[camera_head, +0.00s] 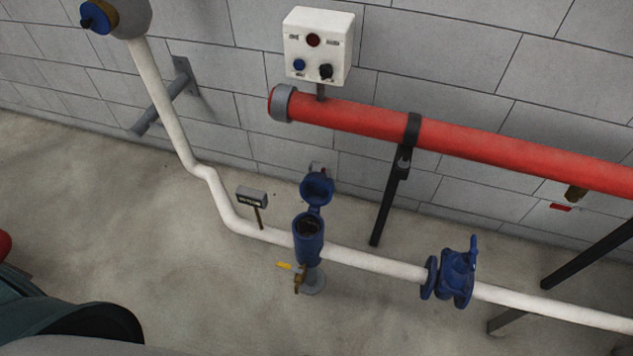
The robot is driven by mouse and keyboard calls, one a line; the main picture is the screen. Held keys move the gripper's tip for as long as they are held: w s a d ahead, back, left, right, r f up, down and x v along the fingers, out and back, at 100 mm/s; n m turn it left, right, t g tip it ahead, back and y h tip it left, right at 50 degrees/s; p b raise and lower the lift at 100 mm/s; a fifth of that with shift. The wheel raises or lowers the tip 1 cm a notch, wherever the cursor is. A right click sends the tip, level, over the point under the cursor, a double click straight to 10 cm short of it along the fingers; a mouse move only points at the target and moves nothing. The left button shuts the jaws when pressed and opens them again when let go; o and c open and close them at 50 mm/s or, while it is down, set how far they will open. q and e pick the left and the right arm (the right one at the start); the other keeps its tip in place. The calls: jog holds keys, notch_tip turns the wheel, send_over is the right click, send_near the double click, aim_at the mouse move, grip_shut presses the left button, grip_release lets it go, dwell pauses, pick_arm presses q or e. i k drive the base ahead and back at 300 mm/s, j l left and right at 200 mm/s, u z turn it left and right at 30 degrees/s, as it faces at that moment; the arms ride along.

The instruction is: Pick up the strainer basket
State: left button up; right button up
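A blue strainer body (308,250) stands upright on the white pipe. Its round blue lid (317,188) is swung open toward the wall, so the top opening shows. Something dark brownish (309,226) sits inside the opening. It may be the strainer basket, but it is too small and dark to tell. Neither my left nor my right gripper is in view.
A yellow-handled brass valve (297,276) sticks out low at the strainer's front. A small sign (252,197) stands left of it, a blue valve (457,273) right. A red pipe (450,139) and white control box (319,46) are behind. The floor in front is clear.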

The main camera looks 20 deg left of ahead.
aim_at(307, 227)
jog(key=i+j+z, duration=0.1)
jog(key=j+z, duration=0.3)
jog(key=j, duration=0.2)
jog(key=j+z, duration=0.4)
jog(key=j, duration=0.25)
jog(key=k+j+z, duration=0.1)
jog(key=j+z, duration=0.3)
jog(key=j, duration=0.2)
